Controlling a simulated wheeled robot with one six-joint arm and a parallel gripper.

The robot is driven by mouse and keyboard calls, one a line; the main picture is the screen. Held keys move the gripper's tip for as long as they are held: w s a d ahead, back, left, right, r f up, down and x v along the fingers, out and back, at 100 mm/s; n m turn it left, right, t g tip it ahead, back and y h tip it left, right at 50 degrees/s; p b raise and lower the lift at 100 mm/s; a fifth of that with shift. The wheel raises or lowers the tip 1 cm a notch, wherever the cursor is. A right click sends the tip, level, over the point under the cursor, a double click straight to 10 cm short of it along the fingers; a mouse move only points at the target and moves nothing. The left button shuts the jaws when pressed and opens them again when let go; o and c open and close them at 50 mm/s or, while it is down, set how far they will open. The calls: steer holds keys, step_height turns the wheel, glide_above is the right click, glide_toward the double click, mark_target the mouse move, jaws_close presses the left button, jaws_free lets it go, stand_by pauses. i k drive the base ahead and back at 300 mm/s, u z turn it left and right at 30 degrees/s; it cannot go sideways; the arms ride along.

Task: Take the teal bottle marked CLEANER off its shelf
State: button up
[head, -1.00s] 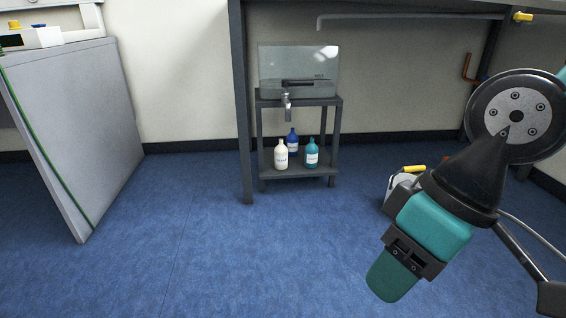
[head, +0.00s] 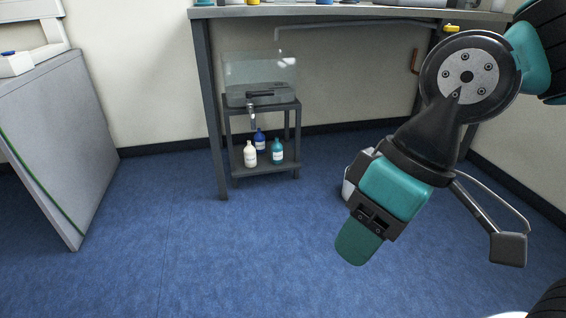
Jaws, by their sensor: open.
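The teal bottle (head: 277,151) stands upright on the low shelf (head: 267,170) of a small dark stand under the table. It has a white label, too small to read. A cream bottle (head: 250,155) stands to its left, and a blue bottle (head: 260,139) stands behind, between the two. My gripper (head: 358,240) is in front and to the right of the stand, well apart from the bottles and nearer to me. Its teal fingertip points down and left. I see nothing held in it.
A clear tank (head: 260,75) with a tap (head: 252,117) sits on top of the stand. A table leg (head: 212,110) stands just left of it. A grey panel (head: 60,140) is at the left. The blue floor in front is clear.

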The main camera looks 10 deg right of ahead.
mark_target(277, 147)
steer(key=z, duration=1.1)
steer(key=i, duration=1.65)
steer(key=u, duration=1)
steer(key=i, duration=0.65)
steer(key=u, duration=0.6)
